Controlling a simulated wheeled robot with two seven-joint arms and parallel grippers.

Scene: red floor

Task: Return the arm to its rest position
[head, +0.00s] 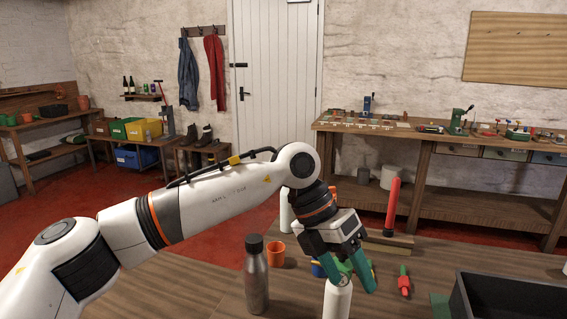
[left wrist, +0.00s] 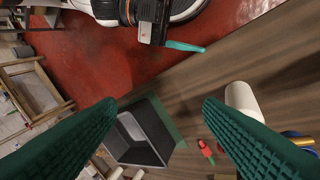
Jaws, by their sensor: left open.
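My left arm reaches in from the left in the head view. Its gripper (head: 353,281) points down over the wooden table with its two teal fingers spread and nothing seen between them. A white bottle (head: 338,302) stands by one fingertip, which overlaps its top in the picture; I cannot tell whether they touch. In the left wrist view the open fingers (left wrist: 158,104) frame the table, and the white bottle (left wrist: 241,97) shows near the right fingertip. My other arm shows at the top there, with one teal finger (left wrist: 185,46) of the right gripper; its opening is unclear.
A grey bottle (head: 257,278) and an orange cup (head: 276,253) stand left of the gripper. A red upright cylinder (head: 392,206) is behind it. A red and green tool (head: 404,282) and a black bin (head: 462,291) lie to the right. A workbench (head: 440,143) stands along the wall.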

